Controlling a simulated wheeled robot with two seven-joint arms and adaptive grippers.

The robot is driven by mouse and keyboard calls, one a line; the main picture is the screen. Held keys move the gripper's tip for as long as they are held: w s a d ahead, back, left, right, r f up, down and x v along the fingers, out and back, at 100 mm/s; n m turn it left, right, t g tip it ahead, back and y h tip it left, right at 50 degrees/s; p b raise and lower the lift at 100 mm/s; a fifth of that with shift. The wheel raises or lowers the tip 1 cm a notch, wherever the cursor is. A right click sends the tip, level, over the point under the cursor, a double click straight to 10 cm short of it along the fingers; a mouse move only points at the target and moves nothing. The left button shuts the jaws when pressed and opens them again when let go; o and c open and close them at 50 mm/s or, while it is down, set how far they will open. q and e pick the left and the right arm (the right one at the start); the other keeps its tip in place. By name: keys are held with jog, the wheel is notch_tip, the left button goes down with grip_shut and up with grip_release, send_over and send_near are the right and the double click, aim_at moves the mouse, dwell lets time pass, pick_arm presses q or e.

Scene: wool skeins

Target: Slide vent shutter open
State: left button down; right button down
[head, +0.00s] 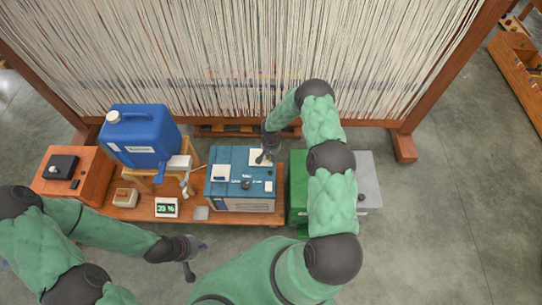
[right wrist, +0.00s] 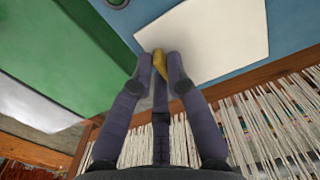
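A blue box (head: 240,186) stands on the wooden bench, with a white plate (head: 257,157) at the back of its top. The plate also shows in the right wrist view (right wrist: 215,38), with a small yellow piece (right wrist: 159,62) at its edge. My right gripper (head: 264,156) is over the plate; its fingertips (right wrist: 160,68) are around the yellow piece and partly hide it. I cannot tell whether they grip it. My left gripper (head: 190,262) is in front of the bench, away from the box; its finger opening is unclear.
A green box (head: 298,185) stands right of the blue box. To the left are a blue canister (head: 140,135) on a wooden stand, a small display (head: 167,208) and an orange-brown box (head: 70,175). A loom with hanging threads (head: 200,60) rises behind the bench (head: 240,218).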

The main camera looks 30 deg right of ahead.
jog(key=s+d, duration=0.4)
jog(key=d, duration=0.2)
jog(key=shift+d, duration=0.4)
jog(key=shift+s, duration=0.1)
jog(key=c, duration=1.2)
grip_release()
notch_tip(320, 180, up, 12)
